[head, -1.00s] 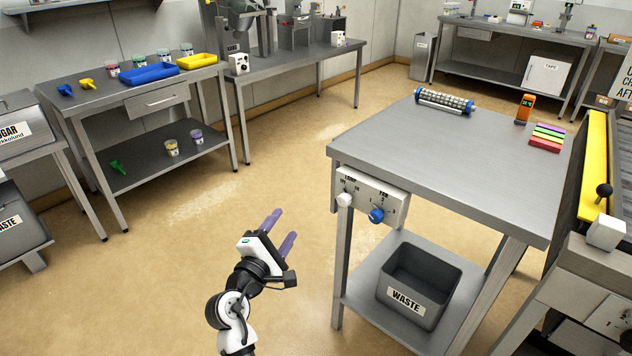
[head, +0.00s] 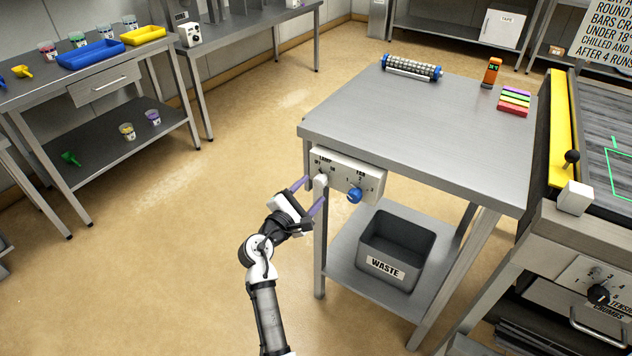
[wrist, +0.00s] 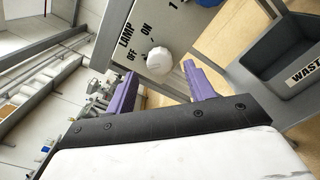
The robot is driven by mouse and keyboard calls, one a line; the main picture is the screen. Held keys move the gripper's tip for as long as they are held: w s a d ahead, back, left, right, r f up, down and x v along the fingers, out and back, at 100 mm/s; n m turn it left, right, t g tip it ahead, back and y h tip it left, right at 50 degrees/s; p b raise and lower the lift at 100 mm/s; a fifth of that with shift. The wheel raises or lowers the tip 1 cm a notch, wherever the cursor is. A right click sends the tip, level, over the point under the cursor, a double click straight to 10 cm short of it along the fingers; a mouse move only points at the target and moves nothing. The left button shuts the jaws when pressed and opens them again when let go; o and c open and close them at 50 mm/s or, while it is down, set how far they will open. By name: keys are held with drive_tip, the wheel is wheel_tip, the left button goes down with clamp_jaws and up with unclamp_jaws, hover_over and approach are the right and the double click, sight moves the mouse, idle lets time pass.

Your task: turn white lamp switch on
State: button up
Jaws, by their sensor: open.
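The white lamp switch (head: 320,181) is a white knob on the pale control panel (head: 342,172) under the table's front left corner. In the wrist view the white knob (wrist: 158,60) sits below the LAMP label, by the OFF and ON marks; its exact setting is hard to tell. My gripper (head: 308,191) is open, its purple fingers either side of the knob in the picture. In the wrist view my gripper (wrist: 157,85) has the knob between and just beyond the fingertips; I cannot tell whether they touch it.
A blue FAN knob (head: 355,195) is right of the white switch on the same panel. The steel table (head: 420,135) overhangs the panel. A grey WASTE bin (head: 395,250) stands on the shelf below. The floor left of the table is clear.

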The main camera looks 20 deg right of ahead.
sight(318, 184)
drive_tip(key=shift+x, duration=1.8)
drive_tip(key=c, duration=1)
drive_tip(key=shift+o, duration=0.2)
